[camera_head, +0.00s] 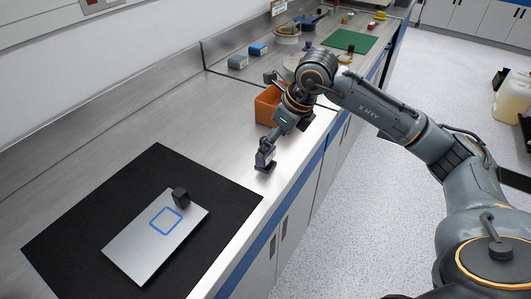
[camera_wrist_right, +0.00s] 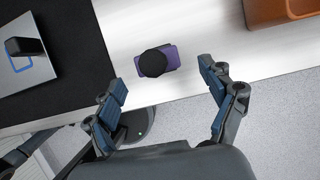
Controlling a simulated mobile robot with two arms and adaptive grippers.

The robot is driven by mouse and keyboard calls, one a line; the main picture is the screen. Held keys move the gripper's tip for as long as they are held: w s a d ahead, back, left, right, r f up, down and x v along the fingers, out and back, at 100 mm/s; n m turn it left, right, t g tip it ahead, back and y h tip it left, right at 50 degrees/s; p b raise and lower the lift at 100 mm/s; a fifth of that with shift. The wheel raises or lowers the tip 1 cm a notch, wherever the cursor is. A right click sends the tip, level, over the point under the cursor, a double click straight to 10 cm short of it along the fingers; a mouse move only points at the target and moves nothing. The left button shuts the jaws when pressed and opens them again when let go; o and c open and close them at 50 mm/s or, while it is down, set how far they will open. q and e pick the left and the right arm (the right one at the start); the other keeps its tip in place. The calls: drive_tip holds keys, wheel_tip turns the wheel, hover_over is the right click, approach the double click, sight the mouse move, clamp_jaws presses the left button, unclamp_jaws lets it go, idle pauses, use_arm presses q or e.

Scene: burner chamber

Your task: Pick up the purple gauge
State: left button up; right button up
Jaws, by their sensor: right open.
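The purple gauge (camera_wrist_right: 172,57) shows in the right wrist view as a purple body with a round black face, on the bare metal bench near its front edge. My right gripper (camera_wrist_right: 161,80) is open, with one blue-padded finger on each side of the gauge's line and the gauge just beyond the fingertips. No contact is visible. In the head view my right gripper (camera_head: 265,160) points down at the bench near the front edge, and I cannot clearly tell the gauge apart from it. My left gripper is not in view.
A black mat (camera_head: 85,205) holds a silver plate (camera_head: 135,245) with a blue square outline and a small black block (camera_head: 181,197). An orange bin (camera_head: 266,106) stands behind the right gripper. Several small items and a green mat (camera_head: 350,40) lie farther back. Bare bench lies left of the gripper.

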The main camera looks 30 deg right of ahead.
drive_tip(key=p+x, duration=0.1)
drive_tip(key=x, duration=0.4)
drive_tip(key=shift+a+f+p, duration=0.15)
drive_tip(key=shift+f+p, duration=0.15)
drive_tip(key=shift+f, duration=0.05)
drive_tip(key=shift+w+a+f, duration=0.1)
drive_tip(key=shift+f, duration=0.25)
drive_tip(key=shift+c, duration=0.2)
drive_tip(key=shift+r, duration=0.1)
drive_tip(key=c, duration=1.4)
